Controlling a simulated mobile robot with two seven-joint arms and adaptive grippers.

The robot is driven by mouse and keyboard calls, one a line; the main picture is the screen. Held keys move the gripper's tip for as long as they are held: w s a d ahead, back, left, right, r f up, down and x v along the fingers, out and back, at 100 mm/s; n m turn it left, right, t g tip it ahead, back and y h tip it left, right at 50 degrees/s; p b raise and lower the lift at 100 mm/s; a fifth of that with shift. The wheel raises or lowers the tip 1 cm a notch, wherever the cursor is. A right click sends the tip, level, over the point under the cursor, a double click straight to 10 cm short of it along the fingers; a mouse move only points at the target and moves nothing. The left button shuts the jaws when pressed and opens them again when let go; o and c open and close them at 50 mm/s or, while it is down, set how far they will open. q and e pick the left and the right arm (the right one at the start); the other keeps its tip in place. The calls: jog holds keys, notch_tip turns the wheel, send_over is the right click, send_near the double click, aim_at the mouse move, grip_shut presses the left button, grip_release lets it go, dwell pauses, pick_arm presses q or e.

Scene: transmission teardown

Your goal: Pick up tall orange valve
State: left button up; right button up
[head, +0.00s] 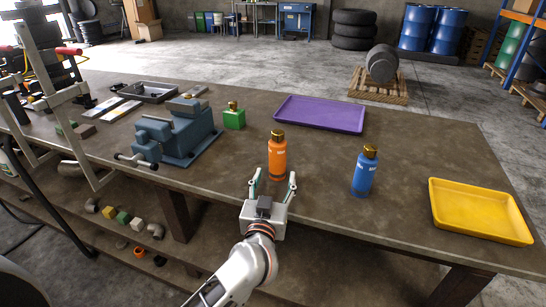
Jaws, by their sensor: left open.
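The tall orange valve (277,158) is a bottle-shaped orange body with a gold cap. It stands upright on the brown workbench (330,195) near its front edge. My left gripper (273,179) is open, its two fingers spread and pointing at the orange valve from the front. The fingers appear just short of the valve's lower part; whether they touch it I cannot tell. Nothing is between the fingers that I can make out. My right gripper is not in view.
A blue bottle-shaped valve (365,171) stands to the right, and a short green one (234,116) behind left. A blue-grey vise (184,133) is at left. A purple tray (320,114) lies behind and a yellow tray (480,211) at far right. Bench between is clear.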

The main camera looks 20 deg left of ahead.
aim_at(276, 168)
pick_arm(q)
jog(key=w, duration=0.4)
jog(key=w+a+b, duration=0.1)
jog(key=w, duration=0.2)
jog(key=shift+a, duration=0.1)
grip_shut()
jog(key=shift+r, duration=0.2)
